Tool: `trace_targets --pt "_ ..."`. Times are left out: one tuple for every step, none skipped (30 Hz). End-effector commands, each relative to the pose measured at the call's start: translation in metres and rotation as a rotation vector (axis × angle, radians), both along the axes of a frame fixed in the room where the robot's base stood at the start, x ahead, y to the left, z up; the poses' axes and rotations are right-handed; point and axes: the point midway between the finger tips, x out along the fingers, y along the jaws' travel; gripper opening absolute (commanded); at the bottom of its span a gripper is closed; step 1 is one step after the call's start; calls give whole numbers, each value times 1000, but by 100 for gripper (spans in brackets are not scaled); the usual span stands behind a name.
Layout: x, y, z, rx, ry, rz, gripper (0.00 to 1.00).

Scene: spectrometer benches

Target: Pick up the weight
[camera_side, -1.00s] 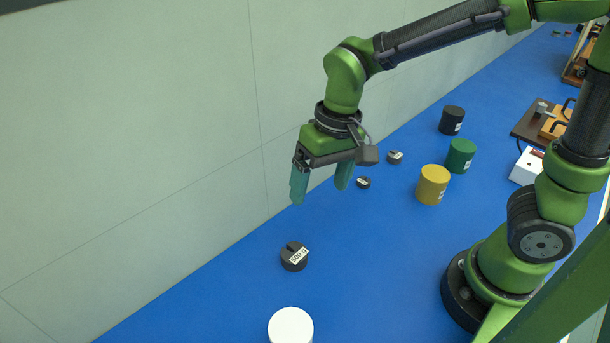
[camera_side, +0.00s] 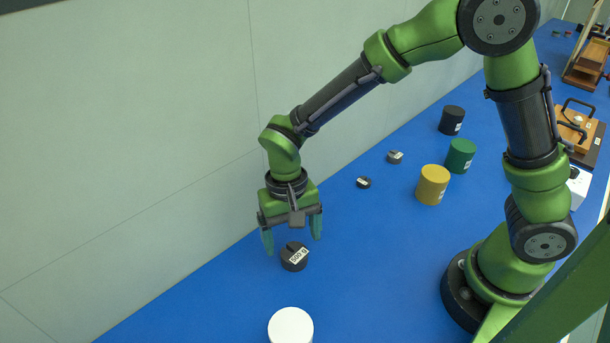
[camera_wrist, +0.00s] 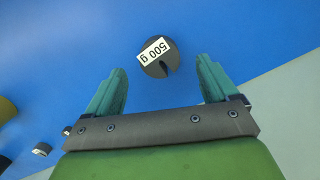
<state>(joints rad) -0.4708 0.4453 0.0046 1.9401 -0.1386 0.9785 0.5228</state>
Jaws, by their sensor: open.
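The weight (camera_side: 293,257) is a dark, slotted disc with a white "500 g" label, lying on the blue bench top. In the wrist view the weight (camera_wrist: 158,62) is ahead of the fingertips and roughly centred across the gap, with its slot toward my gripper. My gripper (camera_side: 292,246) is open and empty, fingers pointing down, just above and around the weight in the side view. Its two teal fingers (camera_wrist: 163,78) also show in the wrist view. I cannot tell the exact height of the fingertips over the weight.
A white cylinder (camera_side: 290,326) stands in front of the weight. Yellow (camera_side: 433,185), green (camera_side: 460,156) and black (camera_side: 452,120) cylinders stand to the right. Two smaller dark weights (camera_side: 364,183) (camera_side: 395,157) lie farther back. The pale wall (camera_side: 130,150) runs along the bench's left side.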

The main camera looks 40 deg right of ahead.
Motion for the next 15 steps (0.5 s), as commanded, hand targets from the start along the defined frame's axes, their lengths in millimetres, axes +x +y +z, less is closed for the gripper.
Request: trace_targets --pt "-2 0 -8 -2 3 1 87" --pt "-2 0 -13 -2 4 1 87" --pt "-2 0 -20 -3 4 0 87" --pt "-3 0 -24 -2 4 0 87" --pt "-3 0 -29 -2 5 0 87" --pt "-4 0 -34 -2 3 1 87" --pt "-4 1 -37 -2 3 1 87" --pt "-4 1 -40 -2 3 1 87" --pt "-4 1 -43 -1 2 1 87" --pt "-5 1 -44 -1 2 1 87" --pt "-5 1 -45 0 1 1 87" --pt "-5 1 -45 0 1 1 87" --pt "-4 1 -45 0 0 1 87" --pt "-4 1 -45 0 0 1 87" --pt "-4 1 -45 0 0 1 87"
